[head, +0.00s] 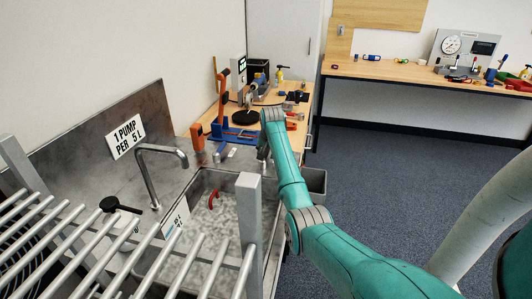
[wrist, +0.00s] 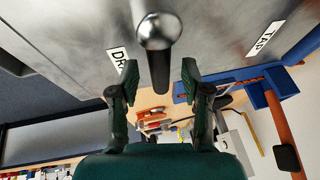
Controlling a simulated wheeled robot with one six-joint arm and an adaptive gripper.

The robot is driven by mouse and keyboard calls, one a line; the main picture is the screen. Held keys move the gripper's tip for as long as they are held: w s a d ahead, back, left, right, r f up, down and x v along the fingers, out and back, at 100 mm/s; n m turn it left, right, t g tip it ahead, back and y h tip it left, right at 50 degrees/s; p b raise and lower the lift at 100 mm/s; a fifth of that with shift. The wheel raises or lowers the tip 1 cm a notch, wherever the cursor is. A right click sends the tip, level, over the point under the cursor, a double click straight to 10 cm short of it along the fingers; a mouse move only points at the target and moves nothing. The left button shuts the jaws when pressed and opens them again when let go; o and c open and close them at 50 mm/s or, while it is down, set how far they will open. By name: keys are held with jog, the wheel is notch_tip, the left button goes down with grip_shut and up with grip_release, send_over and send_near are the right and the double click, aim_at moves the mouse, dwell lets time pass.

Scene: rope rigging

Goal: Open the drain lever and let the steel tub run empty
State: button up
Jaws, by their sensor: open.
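The steel tub (head: 196,186) is in the middle of the head view, partly behind grey rails and a post. Its inside looks grey and mottled; I cannot tell the water level. In the wrist view, a lever with a round metal hub (wrist: 156,30) and a dark handle (wrist: 160,70) is mounted on a steel panel. A label beginning "DR" (wrist: 118,60) is beside it, partly hidden by a finger. My gripper (wrist: 160,78) is open, with one finger on each side of the handle and visible gaps between.
A "TAP" label (wrist: 264,39) is on the same panel. A red hooked piece (head: 213,190) shows in the tub. A wooden bench (head: 300,108) with tools is behind. Carpet at right is clear.

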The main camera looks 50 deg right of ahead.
grip_shut()
